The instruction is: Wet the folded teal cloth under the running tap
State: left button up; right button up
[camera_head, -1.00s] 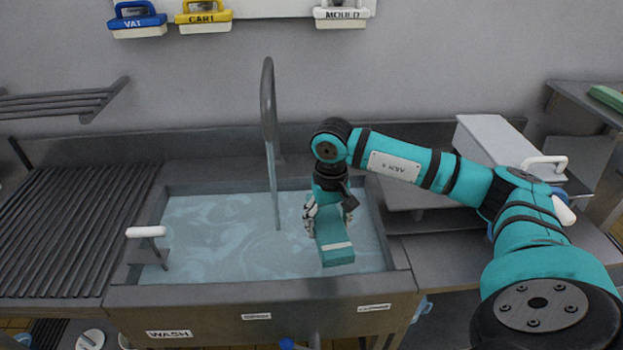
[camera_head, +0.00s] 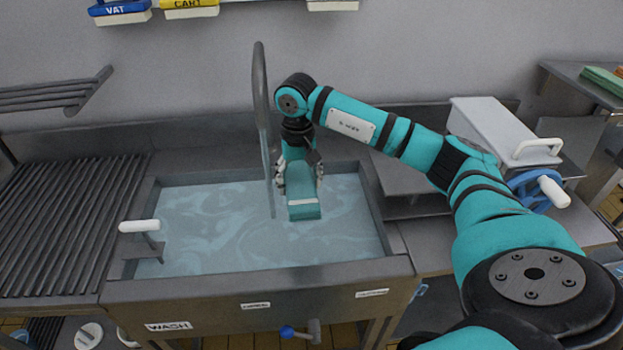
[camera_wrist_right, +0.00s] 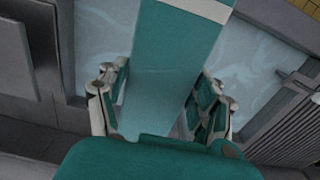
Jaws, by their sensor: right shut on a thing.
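The folded teal cloth (camera_head: 304,209), with a pale stripe across it, is held above the water in the wash sink. In the right wrist view the cloth (camera_wrist_right: 175,50) runs between the two fingers of the right gripper (camera_wrist_right: 160,105). The curved grey tap (camera_head: 261,95) stands at the back of the sink, and its thin water stream (camera_head: 270,185) falls just left of the cloth. Any contact between stream and cloth is hard to tell. My left gripper is not in view.
The sink (camera_head: 250,285) is full of swirling pale water, with a white-handled lever (camera_head: 140,226) at its left. A ribbed drainboard (camera_head: 70,225) lies left. A grey box with a white handle (camera_head: 500,130) stands right.

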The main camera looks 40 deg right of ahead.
jog(key=shift+w+a+f, duration=0.1)
jog(key=shift+w+a, duration=0.5)
jog(key=shift+w, duration=0.1)
jog(key=w+a+f+b, duration=0.1)
jog(key=w+a+b, duration=0.1)
jog(key=w, duration=0.3)
jog(key=shift+a+f, duration=0.2)
jog(key=shift+a, duration=0.65)
jog(key=shift+w+d, duration=0.1)
jog(key=shift+w+d, duration=0.3)
jog(key=shift+d, duration=0.1)
jog(key=shift+s+a, duration=0.15)
jog(key=shift+s+a, duration=0.25)
jog(key=shift+a, duration=0.1)
jog(key=shift+w+d, duration=0.1)
